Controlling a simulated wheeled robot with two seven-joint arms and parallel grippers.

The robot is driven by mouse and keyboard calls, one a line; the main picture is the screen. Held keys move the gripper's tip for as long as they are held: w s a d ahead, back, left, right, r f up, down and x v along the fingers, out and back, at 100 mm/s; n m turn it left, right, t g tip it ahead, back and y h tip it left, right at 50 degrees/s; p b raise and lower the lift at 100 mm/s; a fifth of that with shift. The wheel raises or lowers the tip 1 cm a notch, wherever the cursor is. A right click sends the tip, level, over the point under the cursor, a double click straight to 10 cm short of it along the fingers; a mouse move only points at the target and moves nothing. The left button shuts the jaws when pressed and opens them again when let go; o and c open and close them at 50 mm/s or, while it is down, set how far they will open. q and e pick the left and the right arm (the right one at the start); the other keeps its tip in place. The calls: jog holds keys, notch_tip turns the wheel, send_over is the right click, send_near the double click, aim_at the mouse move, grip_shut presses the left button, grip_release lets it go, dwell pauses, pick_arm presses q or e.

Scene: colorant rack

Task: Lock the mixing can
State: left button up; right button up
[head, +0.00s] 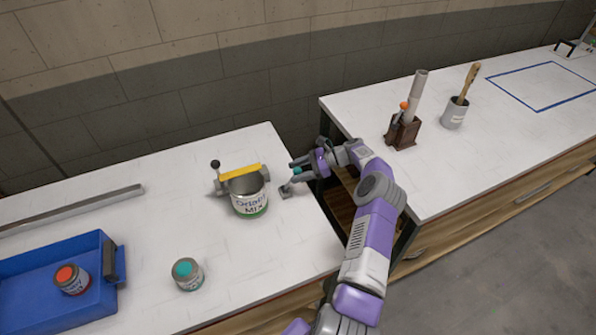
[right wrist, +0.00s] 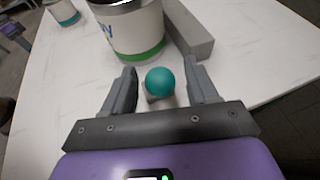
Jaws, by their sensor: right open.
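My right gripper (head: 295,171) is just right of the can. In the right wrist view my right gripper (right wrist: 163,76) is open, with a teal ball knob (right wrist: 165,83) between its fingers, not visibly gripped. The can's lower wall (right wrist: 137,40) shows just beyond the knob. My left gripper is out of view.
A teal-topped tin (head: 187,274) stands in front of the can. A blue tray (head: 40,265) holds an orange-topped tin (head: 71,279). A grey rail (head: 70,210) lies at left. A gap separates this table from the right table (head: 450,165), which bears a brown rack (head: 402,132) and a brush cup (head: 454,113).

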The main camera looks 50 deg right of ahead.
jog(key=v, duration=0.7)
jog(key=shift+s+d+b, duration=0.2)
jog(key=shift+b, duration=0.1)
